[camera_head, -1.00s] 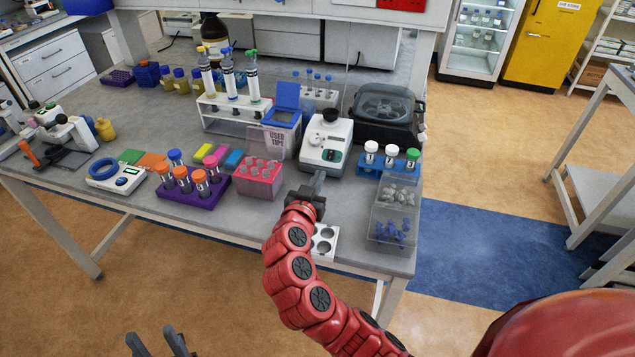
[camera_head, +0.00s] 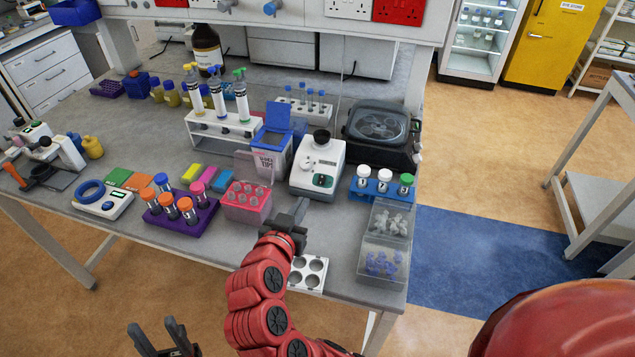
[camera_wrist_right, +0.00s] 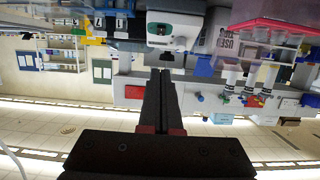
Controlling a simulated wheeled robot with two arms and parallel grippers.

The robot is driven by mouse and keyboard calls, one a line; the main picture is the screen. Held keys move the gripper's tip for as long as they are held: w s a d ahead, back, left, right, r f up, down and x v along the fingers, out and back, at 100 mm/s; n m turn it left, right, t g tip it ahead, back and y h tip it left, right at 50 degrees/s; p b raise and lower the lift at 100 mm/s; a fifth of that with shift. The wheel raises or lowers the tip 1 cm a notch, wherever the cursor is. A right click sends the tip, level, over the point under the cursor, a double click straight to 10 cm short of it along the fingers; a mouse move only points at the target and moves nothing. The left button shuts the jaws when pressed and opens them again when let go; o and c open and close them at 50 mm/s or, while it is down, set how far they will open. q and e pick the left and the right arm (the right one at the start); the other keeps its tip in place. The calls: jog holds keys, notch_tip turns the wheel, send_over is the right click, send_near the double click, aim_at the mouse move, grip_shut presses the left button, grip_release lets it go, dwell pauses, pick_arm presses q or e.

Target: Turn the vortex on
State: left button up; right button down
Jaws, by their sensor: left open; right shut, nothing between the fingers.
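The vortex (camera_head: 318,163) is a white box with a black cup on top and a dark control panel with a knob (camera_head: 322,181) on its front. In the right wrist view, the vortex (camera_wrist_right: 175,28) appears upside down beyond the fingertips. My right gripper (camera_head: 301,203) is shut and empty, just in front of the vortex and low by its panel; I cannot tell whether it touches. The closed fingers also show in the wrist view (camera_wrist_right: 162,75). My left gripper (camera_head: 160,335) is open and empty, low in front of the bench.
A pink tip box (camera_head: 247,203) and a used-tips bin (camera_head: 271,155) stand left of the vortex. A blue rack (camera_head: 370,188) with capped tubes and a clear bin (camera_head: 385,245) stand right. A centrifuge (camera_head: 380,130) is behind right. A white holed block (camera_head: 308,275) lies in front.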

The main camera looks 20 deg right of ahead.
jog(key=p, duration=0.5)
send_over(321, 184)
jog(key=s+a, duration=0.3)
jog(key=s, duration=0.1)
notch_tip(321, 184, down, 2)
jog(key=shift+w+d+f+p, duration=0.1)
jog(key=shift+w+d+f, duration=0.15)
jog(key=shift+f, duration=0.45)
jog(key=shift+w+d+f+p, duration=0.15)
jog(key=shift+w+f, duration=0.2)
jog(key=shift+f, duration=0.35)
jog(key=shift+w+d+f+p, duration=0.1)
jog(key=shift+w+d+f, duration=0.15)
jog(key=shift+f, duration=0.45)
jog(key=f+b, duration=0.1)
jog(key=b, duration=0.4)
jog(key=shift+w+f+t, duration=0.1)
jog(key=shift+f+t, duration=0.2)
jog(key=shift+f, duration=0.05)
jog(key=shift+r+p, duration=0.55)
jog(key=shift+p, duration=0.2)
jog(key=shift+r, duration=0.1)
